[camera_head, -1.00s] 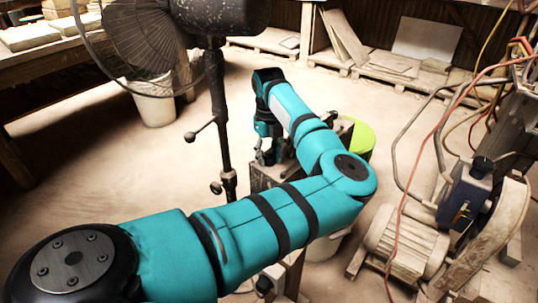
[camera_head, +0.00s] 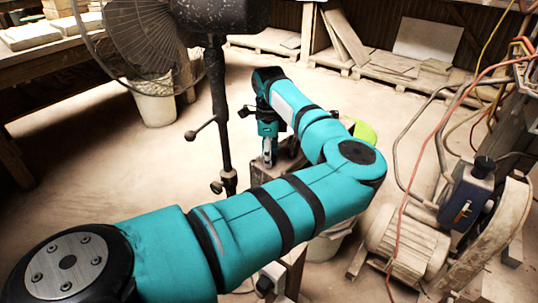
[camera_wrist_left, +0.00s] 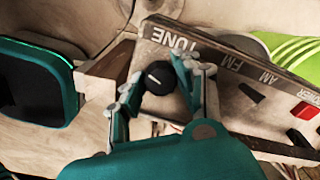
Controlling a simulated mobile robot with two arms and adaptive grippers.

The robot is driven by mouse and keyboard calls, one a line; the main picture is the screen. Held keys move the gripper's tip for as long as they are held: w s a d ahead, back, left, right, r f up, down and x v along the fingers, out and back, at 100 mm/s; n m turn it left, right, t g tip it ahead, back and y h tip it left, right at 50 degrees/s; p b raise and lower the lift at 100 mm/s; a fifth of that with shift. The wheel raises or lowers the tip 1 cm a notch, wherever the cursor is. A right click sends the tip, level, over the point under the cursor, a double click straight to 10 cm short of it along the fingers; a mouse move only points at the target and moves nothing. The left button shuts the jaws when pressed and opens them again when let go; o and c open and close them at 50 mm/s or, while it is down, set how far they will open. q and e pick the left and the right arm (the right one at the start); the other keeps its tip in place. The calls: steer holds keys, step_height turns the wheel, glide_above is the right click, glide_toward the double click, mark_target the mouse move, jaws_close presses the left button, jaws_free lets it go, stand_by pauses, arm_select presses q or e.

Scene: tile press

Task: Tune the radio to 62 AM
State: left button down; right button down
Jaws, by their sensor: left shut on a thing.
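The radio shows in the left wrist view as a worn brown box with a panel (camera_wrist_left: 225,62) lettered TUNE, FM, AM and POWER. Its round black tuning knob (camera_wrist_left: 159,80) has a short white mark. My left gripper (camera_wrist_left: 157,72) has a finger on each side of this knob and is shut on it. A small black switch (camera_wrist_left: 251,93) is near the AM and FM lettering, and a red power switch (camera_wrist_left: 303,111) is at the right. I see no readable frequency. In the head view my left gripper (camera_head: 268,150) points down at the radio (camera_head: 289,158), which my arm partly hides.
A lime-green thing (camera_head: 363,131) is just behind the radio. A motor (camera_head: 408,247) with cables and hoses is at the right. The floor at the left is open.

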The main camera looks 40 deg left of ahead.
arm_select(q)
steer(key=shift+n, duration=1)
steer(key=c, duration=0.9)
jaws_free()
steer(key=shift+c, duration=0.2)
steer(key=shift+r, duration=0.1)
step_height(320, 180, up, 7)
steer(key=shift+r, duration=0.15)
